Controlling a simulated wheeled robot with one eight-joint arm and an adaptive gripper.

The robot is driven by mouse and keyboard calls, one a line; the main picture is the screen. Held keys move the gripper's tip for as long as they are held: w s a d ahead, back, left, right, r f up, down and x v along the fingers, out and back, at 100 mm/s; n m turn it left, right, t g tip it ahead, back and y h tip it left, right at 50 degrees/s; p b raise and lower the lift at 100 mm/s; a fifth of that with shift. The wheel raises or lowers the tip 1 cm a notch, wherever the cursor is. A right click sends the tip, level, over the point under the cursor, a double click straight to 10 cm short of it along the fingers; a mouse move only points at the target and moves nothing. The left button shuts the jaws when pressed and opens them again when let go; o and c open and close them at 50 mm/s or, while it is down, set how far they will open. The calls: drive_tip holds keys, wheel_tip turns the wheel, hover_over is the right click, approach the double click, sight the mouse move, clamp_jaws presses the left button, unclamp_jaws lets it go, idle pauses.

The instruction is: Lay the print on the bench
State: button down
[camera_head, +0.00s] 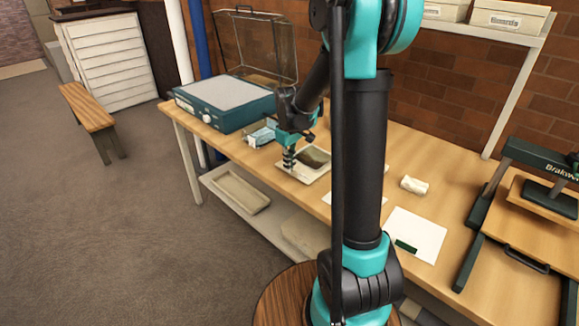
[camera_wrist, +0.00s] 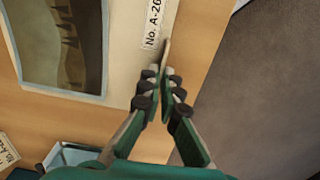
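The print (camera_head: 314,158) is a dark picture in a cream mount, at the bench's front edge left of my arm. In the wrist view the print (camera_wrist: 120,55) shows its picture at the upper left and a label "No. A-26", partly cut off. My gripper (camera_head: 289,163) points down at the mount's near left edge. In the wrist view my gripper (camera_wrist: 164,75) has its fingers close together on a thin pale edge beside the label. The print appears flat, at or just above the wooden bench (camera_head: 455,190); I cannot tell whether it touches.
A teal light box (camera_head: 225,102) with a raised clear lid stands at the bench's left end. A small blue tray (camera_head: 262,133) is beside the print. Right of my arm are a white block (camera_head: 414,185), a white sheet (camera_head: 416,233) and a press (camera_head: 535,180).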

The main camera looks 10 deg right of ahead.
drive_tip(key=shift+f, duration=0.25)
drive_tip(key=shift+f, duration=0.1)
drive_tip(key=c, duration=1.7)
unclamp_jaws()
wheel_tip(320, 180, up, 12)
drive_tip(key=shift+a+r, duration=0.1)
